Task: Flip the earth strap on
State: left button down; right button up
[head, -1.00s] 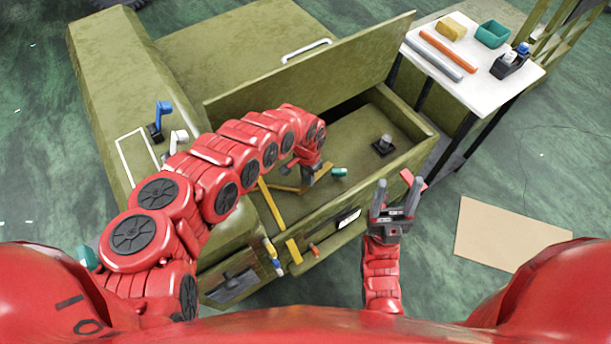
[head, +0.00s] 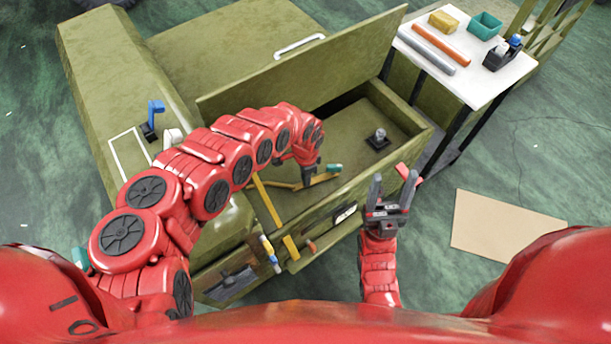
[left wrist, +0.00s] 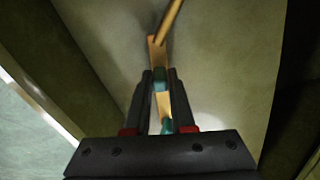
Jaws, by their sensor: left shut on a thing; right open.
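The earth strap (head: 323,178) looks like a thin yellow-orange strip with a teal end, inside the open green compartment. In the left wrist view the strip (left wrist: 157,52) passes between my fingers, with teal parts at and below them. My left gripper (head: 309,182) is low in the compartment and shut on the strap; its fingers show in the left wrist view (left wrist: 166,82). A grey stud on a black square base (head: 378,138) stands at the compartment's right end, apart from the strap. My right gripper (head: 391,190) is open and empty, in front of the compartment.
The raised green lid (head: 310,70) stands behind the compartment. A long yellow strip (head: 270,206) crosses its front wall. A blue lever (head: 153,115) is at left. A white table (head: 475,75) with several items stands at right. Cardboard (head: 505,225) lies on the floor.

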pick_arm(q)
jog(key=c, duration=0.8)
grip_release()
jog(key=shift+o, duration=0.2)
notch_tip(320, 180, up, 17)
jog(key=p, duration=0.4)
jog(key=shift+r, duration=0.15)
